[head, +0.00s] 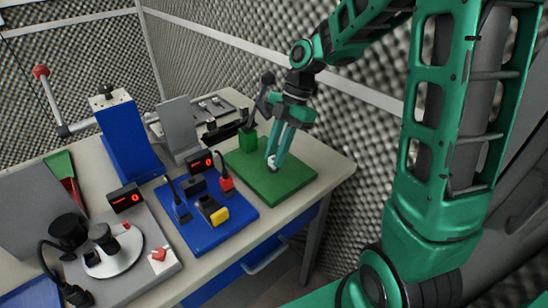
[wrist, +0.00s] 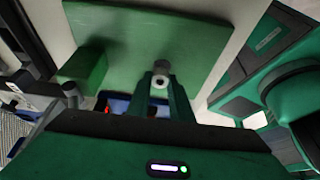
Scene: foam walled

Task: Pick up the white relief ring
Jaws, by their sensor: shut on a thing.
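The white relief ring (wrist: 159,81) is between the fingertips of my gripper (wrist: 160,88) in the wrist view, with its dark centre hole showing. A short grey cylinder (wrist: 161,66) shows right beside it; I cannot tell whether the ring still touches it. In the head view my gripper (head: 272,162) points down over the green board (head: 290,185), shut on the ring (head: 272,168), low over the board's middle. The fingers partly hide the ring.
A green block (head: 247,139) stands on the board's back left corner. A blue board (head: 215,237) with switches and a yellow button (head: 219,215) lies to the left. A blue column (head: 130,140) and a grey panel (head: 178,128) stand behind. The green board's front right is clear.

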